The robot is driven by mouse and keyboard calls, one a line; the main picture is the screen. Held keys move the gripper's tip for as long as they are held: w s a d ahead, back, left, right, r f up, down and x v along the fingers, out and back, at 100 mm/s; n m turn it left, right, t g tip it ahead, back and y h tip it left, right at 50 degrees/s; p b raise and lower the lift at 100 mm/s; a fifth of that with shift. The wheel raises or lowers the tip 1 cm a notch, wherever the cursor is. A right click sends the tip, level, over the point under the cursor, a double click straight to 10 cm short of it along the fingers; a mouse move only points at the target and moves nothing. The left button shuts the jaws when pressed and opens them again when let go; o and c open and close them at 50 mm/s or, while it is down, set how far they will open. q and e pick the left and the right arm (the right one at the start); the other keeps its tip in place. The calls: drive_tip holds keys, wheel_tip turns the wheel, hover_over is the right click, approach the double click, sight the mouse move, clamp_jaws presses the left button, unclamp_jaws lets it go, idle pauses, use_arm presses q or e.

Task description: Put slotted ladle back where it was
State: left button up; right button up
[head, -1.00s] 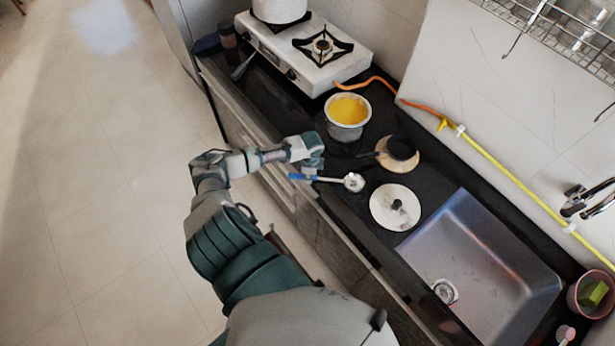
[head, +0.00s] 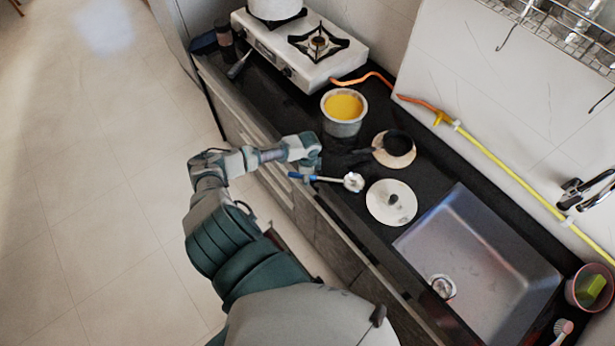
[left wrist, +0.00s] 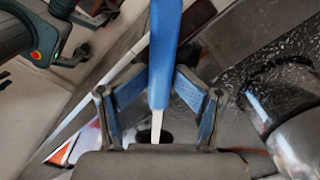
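The ladle has a blue handle and a pale metal head (head: 353,182). In the head view it is over the front part of the black counter, left of a white lid. I cannot make out slots in its head. My left gripper (head: 308,172) is at the handle end, near the counter's front edge. In the left wrist view the blue handle (left wrist: 164,50) runs between the two fingers of the left gripper (left wrist: 160,82), which close on it from both sides. The ladle head is out of that view. My right gripper is not in view.
A pot with yellow contents (head: 344,107) stands behind the ladle. A small dark pan (head: 398,143) sits on a round light base. The white lid (head: 378,212) lies before the sink (head: 490,265). A white stove (head: 285,60) is at the far left. A wire rack (head: 560,30) hangs upper right.

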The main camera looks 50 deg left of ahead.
use_arm(q)
drive_tip(key=shift+s, duration=0.1)
drive_tip(key=shift+d+r, duration=0.1)
drive_tip(key=shift+d, duration=0.05)
drive_tip(key=shift+d+r, duration=0.1)
drive_tip(key=shift+r, duration=0.4)
wheel_tip(320, 180, up, 11)
